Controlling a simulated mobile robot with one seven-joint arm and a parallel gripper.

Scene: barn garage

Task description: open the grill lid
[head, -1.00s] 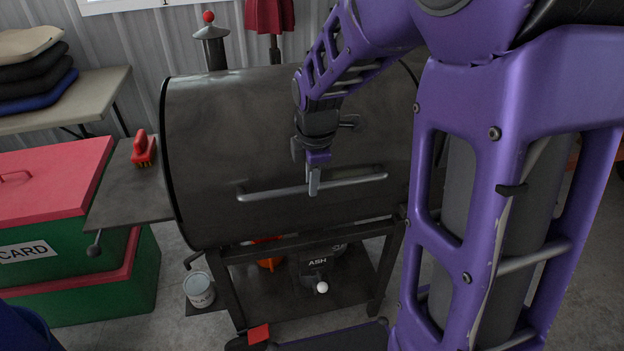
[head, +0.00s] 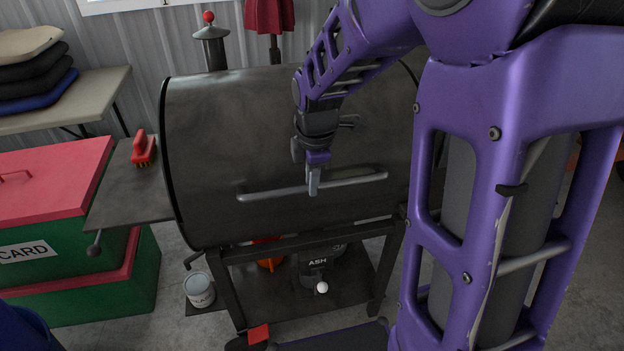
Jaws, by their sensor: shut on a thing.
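The grill lid (head: 235,130) is a large dark rounded barrel cover, and it is down. A grey bar handle (head: 265,194) runs across its lower front. My gripper (head: 313,186) reaches down from above, in front of the lid, with its fingertips at the middle of the handle. It is shut on the handle. The far finger and the exact contact are hidden behind the near finger. My purple arm covers the right end of the lid.
A side shelf (head: 131,190) with a red brush (head: 143,149) adjoins the grill's left. Below are a lower shelf with an ash bucket (head: 317,264) and a can (head: 199,290). Red and green bins (head: 50,200) stand at left. A chimney (head: 211,45) rises behind.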

